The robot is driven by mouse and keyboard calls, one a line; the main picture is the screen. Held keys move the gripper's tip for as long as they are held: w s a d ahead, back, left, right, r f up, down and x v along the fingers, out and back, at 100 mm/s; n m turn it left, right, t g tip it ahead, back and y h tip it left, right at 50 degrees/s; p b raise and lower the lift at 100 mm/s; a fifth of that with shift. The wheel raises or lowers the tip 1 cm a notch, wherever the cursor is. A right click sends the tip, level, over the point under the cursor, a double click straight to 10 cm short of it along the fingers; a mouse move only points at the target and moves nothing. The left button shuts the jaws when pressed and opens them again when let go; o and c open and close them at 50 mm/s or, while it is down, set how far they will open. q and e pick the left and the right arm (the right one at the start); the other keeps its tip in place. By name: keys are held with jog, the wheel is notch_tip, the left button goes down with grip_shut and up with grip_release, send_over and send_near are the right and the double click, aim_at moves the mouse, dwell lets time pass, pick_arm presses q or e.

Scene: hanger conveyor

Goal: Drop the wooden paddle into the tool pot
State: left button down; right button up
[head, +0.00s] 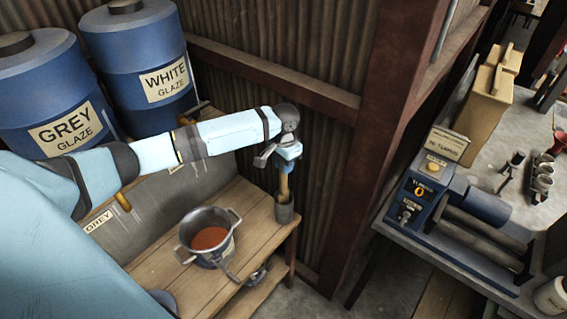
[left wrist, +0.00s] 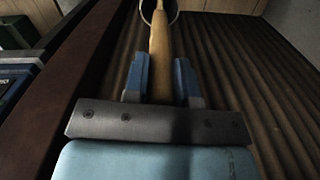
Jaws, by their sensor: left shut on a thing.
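The wooden paddle (head: 284,186) hangs upright below my left gripper (head: 287,160), which is shut on its upper part. In the left wrist view the paddle's handle (left wrist: 158,60) runs between the two blue fingers of the gripper (left wrist: 161,80). The tool pot (head: 285,210) is a dark grey cylinder at the right end of the wooden bench. The paddle's lower end meets the pot's mouth in the head view, and the pot's rim (left wrist: 175,14) shows round its far end in the left wrist view. How deep it reaches is hidden. My right gripper is out of view.
A two-handled pot (head: 189,232) of orange-brown liquid stands on the wooden bench (head: 262,232) left of the tool pot. Blue grey-glaze (head: 45,90) and white-glaze (head: 140,60) drums stand behind. A rusty post (head: 385,130) rises close right of my gripper, before a machine table.

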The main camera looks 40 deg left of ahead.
pick_arm(q)
jog(key=shift+f, duration=0.7)
jog(key=c, duration=0.9)
grip_release()
jog(key=shift+c, duration=0.2)
